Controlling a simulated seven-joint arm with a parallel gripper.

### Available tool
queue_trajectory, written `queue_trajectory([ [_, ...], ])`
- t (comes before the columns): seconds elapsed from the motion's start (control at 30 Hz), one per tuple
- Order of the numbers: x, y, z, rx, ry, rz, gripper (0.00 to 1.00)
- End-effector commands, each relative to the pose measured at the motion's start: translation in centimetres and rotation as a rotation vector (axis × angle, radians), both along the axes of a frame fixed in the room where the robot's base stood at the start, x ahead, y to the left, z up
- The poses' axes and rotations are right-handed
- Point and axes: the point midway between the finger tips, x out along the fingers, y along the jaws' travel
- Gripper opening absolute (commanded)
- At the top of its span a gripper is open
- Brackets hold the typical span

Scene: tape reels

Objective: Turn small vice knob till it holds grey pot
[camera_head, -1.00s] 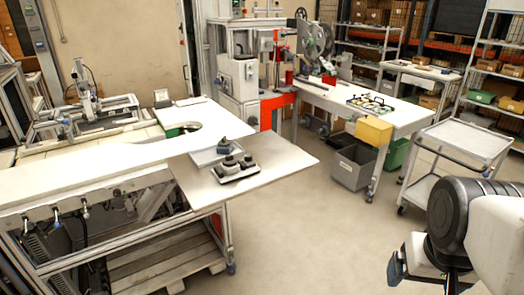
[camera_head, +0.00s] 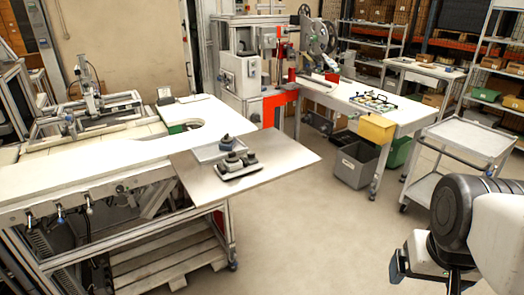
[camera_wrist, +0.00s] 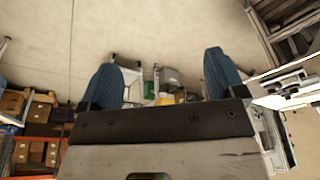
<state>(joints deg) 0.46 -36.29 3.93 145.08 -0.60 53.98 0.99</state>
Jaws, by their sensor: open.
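A small group of dark, rounded items on a light base (camera_head: 238,172) stands on the grey table panel (camera_head: 285,161) in the head view. My gripper (camera_head: 398,268) is at the lower right of the head view, far from the panel. In the wrist view my gripper (camera_wrist: 163,80) shows two blue fingers wide apart with nothing between them.
A white workbench (camera_head: 90,170) adjoins the panel on the left. A grey bin (camera_head: 356,167) and a yellow box (camera_head: 375,128) are by the far bench (camera_head: 400,108). A white trolley (camera_head: 465,137) stands at the right. Open floor lies between the panel and my arm.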

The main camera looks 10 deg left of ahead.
Motion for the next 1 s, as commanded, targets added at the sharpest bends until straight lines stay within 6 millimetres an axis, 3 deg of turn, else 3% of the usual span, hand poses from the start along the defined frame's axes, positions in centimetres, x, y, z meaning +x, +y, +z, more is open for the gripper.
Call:
queue_trajectory([
  [0.4, 0.0, 0.0, 0.0, 0.000, 0.000, 0.000, 0.89],
  [0.43, 0.0, 0.0, 0.0, 0.000, 0.000, 0.000, 0.87],
  [0.6, 0.3, 0.1, 0.1, 0.000, 0.001, 0.006, 0.61],
  [0.67, 0.6, 0.1, 0.3, -0.002, 0.002, 0.013, 0.59],
  [0.87, 2.9, 0.8, 1.5, -0.010, 0.013, 0.069, 0.59],
  [1.0, 5.5, 1.6, 2.6, -0.019, 0.023, 0.136, 0.59],
])
